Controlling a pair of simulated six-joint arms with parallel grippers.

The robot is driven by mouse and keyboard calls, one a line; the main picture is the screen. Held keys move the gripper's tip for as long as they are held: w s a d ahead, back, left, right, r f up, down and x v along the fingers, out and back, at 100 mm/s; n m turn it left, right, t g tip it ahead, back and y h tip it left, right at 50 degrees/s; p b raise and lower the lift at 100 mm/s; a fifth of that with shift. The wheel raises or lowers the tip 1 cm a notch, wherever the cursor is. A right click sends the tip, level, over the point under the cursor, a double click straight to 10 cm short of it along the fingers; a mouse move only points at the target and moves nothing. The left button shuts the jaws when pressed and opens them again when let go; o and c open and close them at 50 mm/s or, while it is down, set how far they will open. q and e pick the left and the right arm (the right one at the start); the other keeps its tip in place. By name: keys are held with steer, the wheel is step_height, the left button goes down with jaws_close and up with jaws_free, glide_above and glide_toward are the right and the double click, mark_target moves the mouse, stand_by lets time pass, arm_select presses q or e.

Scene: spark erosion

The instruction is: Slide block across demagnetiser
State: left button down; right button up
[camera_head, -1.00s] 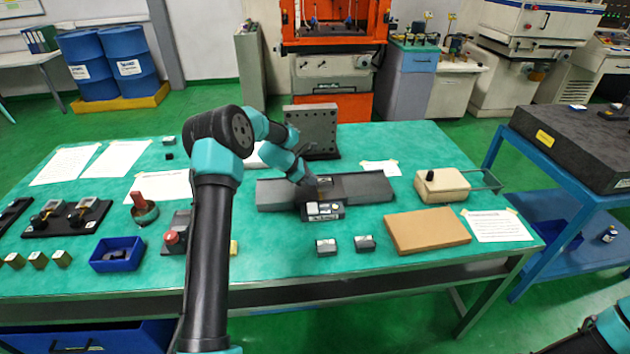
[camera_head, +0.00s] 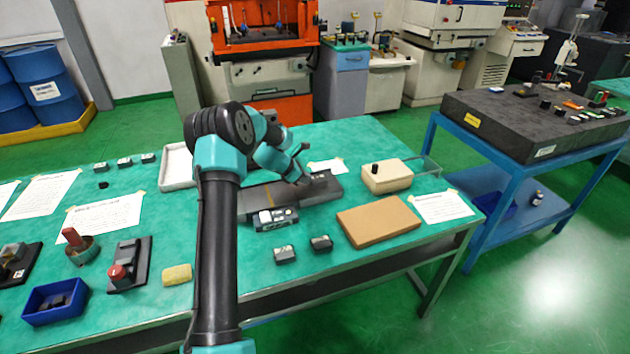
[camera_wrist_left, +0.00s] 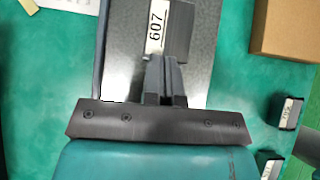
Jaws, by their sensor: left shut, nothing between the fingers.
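The demagnetiser (camera_head: 258,202) is a long dark grey flat plate with a labelled panel (camera_head: 277,218) at its front. A small grey block (camera_head: 320,179) lies on the right part of the plate. In the left wrist view the block (camera_wrist_left: 180,38) bears a white label reading 607. My left gripper (camera_head: 305,178) is low over the plate, just left of the block. Its fingers (camera_wrist_left: 165,78) are shut and empty, with their tips at the block's near edge; I cannot tell whether they touch it. My right gripper is out of view.
Two small labelled blocks (camera_head: 285,255) (camera_head: 321,243) sit in front of the demagnetiser. A brown slab (camera_head: 378,221) and a beige box with a black knob (camera_head: 387,177) stand to the right. A blue tray (camera_head: 56,300) is at front left.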

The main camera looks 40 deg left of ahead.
mark_target(296, 188)
arm_select(q)
steer(key=shift+w+d, duration=0.1)
steer(key=shift+w, duration=0.05)
stand_by(0.3)
steer(key=shift+s+a, duration=0.4)
steer(key=shift+s, duration=0.2)
steer(key=shift+s+a, duration=0.35)
steer(key=shift+s, duration=0.2)
steer(key=shift+s+a, duration=0.35)
steer(key=shift+s, duration=0.2)
steer(key=v, duration=1)
